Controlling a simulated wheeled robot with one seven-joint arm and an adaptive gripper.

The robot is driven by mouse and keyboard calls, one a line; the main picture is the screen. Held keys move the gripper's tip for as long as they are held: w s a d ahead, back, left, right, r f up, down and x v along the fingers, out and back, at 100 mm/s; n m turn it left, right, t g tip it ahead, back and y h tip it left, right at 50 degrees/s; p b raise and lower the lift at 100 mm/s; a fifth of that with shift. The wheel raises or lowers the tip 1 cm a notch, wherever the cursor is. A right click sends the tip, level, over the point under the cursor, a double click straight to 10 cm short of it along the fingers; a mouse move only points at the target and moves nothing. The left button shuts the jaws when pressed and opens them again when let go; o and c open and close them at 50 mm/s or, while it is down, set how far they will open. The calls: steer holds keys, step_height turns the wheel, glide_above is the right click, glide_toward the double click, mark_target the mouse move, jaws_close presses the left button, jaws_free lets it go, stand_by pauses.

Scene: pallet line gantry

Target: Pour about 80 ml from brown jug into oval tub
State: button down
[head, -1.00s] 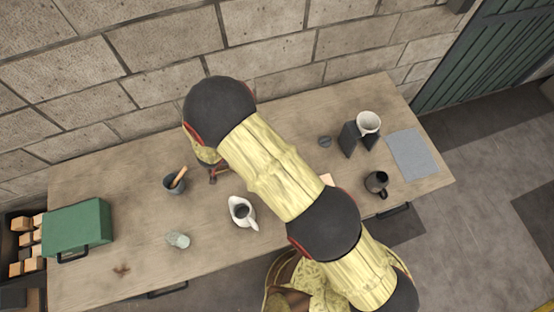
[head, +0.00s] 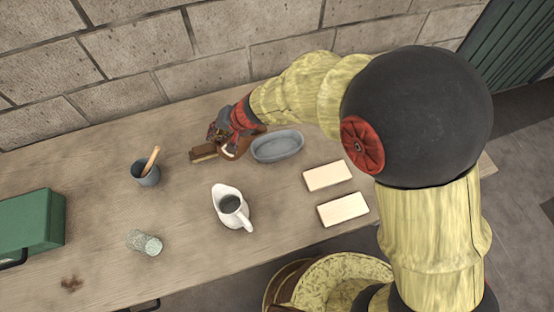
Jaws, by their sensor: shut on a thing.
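The brown jug (head: 242,144) is at the far middle of the table, partly hidden by my gripper (head: 230,137). My gripper is shut on it. The jug looks tilted, but its mouth and contents are hard to make out. The grey-blue oval tub (head: 277,147) stands on the table just right of the jug. No liquid shows clearly in the tub, and no stream is visible.
A small brown block-like thing (head: 204,152) lies left of the jug. A white jug (head: 231,207), a grey cup with a wooden stick (head: 146,174), a glass (head: 145,242), a green box (head: 30,222) and two pale blocks (head: 327,176) (head: 342,209) stand around.

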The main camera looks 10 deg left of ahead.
steer(key=shift+w+d+f+y+b, duration=0.1)
steer(key=shift+d+f+y+b, duration=0.05)
steer(key=shift+d+y+b, duration=0.2)
steer(key=b, duration=0.1)
steer(key=y+b, duration=0.1)
steer(key=shift+w+d+f+b, duration=0.15)
steer(key=shift+f+b, duration=0.15)
steer(key=shift+w+d+r+m+g+y, duration=0.15)
steer(key=shift+d+r+m+g+y, duration=0.15)
steer(key=shift+r+g+y, duration=0.1)
steer(key=shift+b, duration=0.45)
steer(key=shift+w+d+m+g+y+b, duration=0.2)
steer(key=shift+d+y+b, duration=0.2)
steer(key=shift+y, duration=0.2)
steer(key=shift+w+d+m+g+y+b, duration=0.15)
steer(key=shift+d+g+y+b, duration=0.15)
steer(key=shift+y, duration=0.25)
steer(key=shift+w+d+r+y, duration=0.2)
steer(key=shift+d+r+y, duration=0.05)
steer(key=shift+d+y, duration=0.2)
steer(key=shift+w+d+r+y, duration=0.15)
steer(key=shift+d+r+y, duration=0.05)
steer(key=shift+d+y, duration=0.2)
stand_by(1.0)
